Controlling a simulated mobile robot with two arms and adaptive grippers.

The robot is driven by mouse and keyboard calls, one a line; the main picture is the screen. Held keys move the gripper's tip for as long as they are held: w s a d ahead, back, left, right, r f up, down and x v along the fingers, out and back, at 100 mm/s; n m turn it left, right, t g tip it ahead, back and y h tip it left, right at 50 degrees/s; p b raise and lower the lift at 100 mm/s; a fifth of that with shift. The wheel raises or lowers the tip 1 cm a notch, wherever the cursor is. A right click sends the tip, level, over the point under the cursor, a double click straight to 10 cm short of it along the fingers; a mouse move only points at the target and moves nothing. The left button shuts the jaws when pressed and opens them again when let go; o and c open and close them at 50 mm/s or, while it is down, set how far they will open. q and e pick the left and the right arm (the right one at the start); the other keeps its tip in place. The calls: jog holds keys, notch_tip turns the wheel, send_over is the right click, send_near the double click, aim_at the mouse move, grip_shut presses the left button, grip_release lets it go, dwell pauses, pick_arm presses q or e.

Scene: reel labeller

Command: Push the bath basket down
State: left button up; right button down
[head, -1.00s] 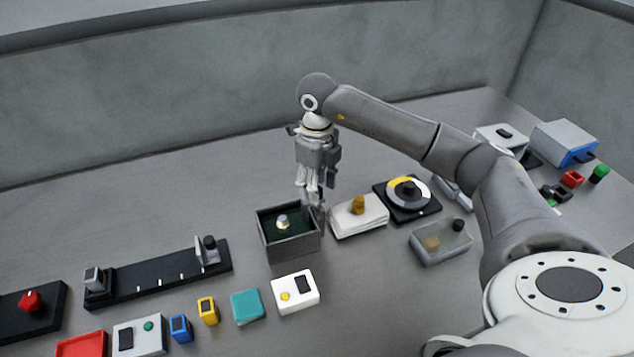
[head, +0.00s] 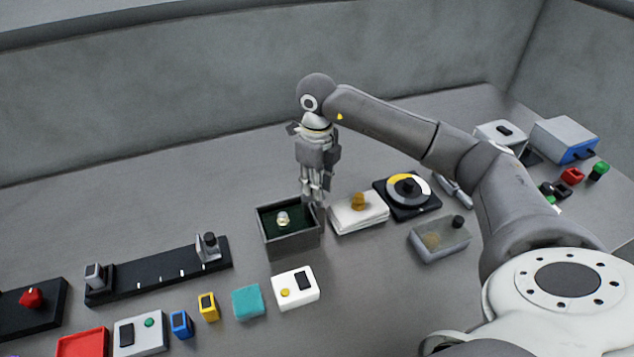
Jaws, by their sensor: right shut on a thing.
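The bath (head: 291,245) is a grey open box with a dark green inside, standing mid-table. A small pale, metallic-looking piece (head: 283,219) shows inside it; I cannot tell whether it sits in the basket. My right gripper (head: 314,199) points down at the bath's right back corner. It is shut on a small grey part (head: 318,212) at that wall, which seems to be the basket's handle. The fingers hide most of this part, and the basket itself is hard to make out. My left gripper is not in view.
A white device (head: 295,288) stands in front. A black rail (head: 160,277) lies left. The table behind is clear.

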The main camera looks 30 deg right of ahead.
jog(key=shift+f+b, duration=1.3)
jog(key=shift+f, duration=0.3)
jog(key=shift+s, duration=0.15)
jog(key=c, duration=1.2)
grip_release()
jog(key=shift+r, duration=0.15)
notch_tip(320, 180, up, 12)
jog(key=shift+f, duration=0.15)
